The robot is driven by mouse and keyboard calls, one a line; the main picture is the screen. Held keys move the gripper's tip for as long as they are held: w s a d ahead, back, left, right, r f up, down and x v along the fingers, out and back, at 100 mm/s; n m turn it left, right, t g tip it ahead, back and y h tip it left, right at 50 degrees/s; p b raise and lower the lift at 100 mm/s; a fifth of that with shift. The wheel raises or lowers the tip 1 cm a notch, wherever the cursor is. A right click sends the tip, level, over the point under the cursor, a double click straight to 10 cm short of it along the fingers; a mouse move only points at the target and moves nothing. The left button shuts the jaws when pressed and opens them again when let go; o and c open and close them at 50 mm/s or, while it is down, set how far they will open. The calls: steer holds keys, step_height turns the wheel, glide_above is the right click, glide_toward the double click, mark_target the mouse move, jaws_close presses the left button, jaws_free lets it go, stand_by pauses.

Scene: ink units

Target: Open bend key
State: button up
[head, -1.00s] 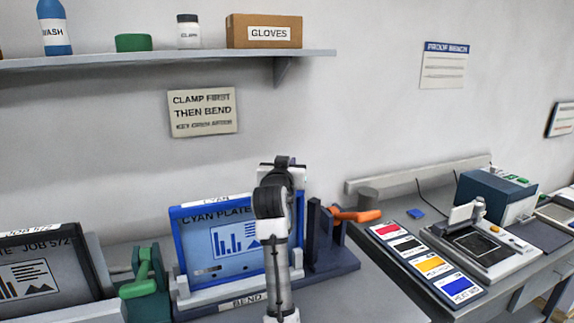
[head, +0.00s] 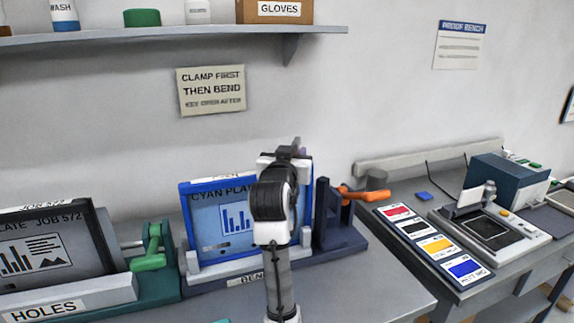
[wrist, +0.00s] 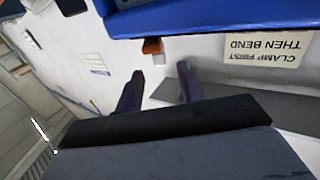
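The orange key handle (head: 364,194) sticks out to the right from the dark blue upright at the right end of the bend unit (head: 338,240). A small orange piece, likely the same key, shows below a blue edge in the wrist view (wrist: 152,46). The unit holds the blue-framed cyan plate (head: 215,213), partly hidden behind my arm. My gripper (wrist: 160,71) is open, with its two dark fingers apart and nothing between them. The orange piece lies beyond the fingertips in the wrist view. In the head view my wrist hides most of the gripper.
A holes unit (head: 70,305) with a green handle (head: 150,250) stands at the left. Colour swatches (head: 432,245) and a proof device (head: 490,230) are on the right bench. A shelf (head: 170,36) runs above, with a clamp-first sign (head: 211,90) below it.

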steer(key=s, duration=0.4)
steer(key=s+a, duration=0.1)
steer(key=s, duration=0.1)
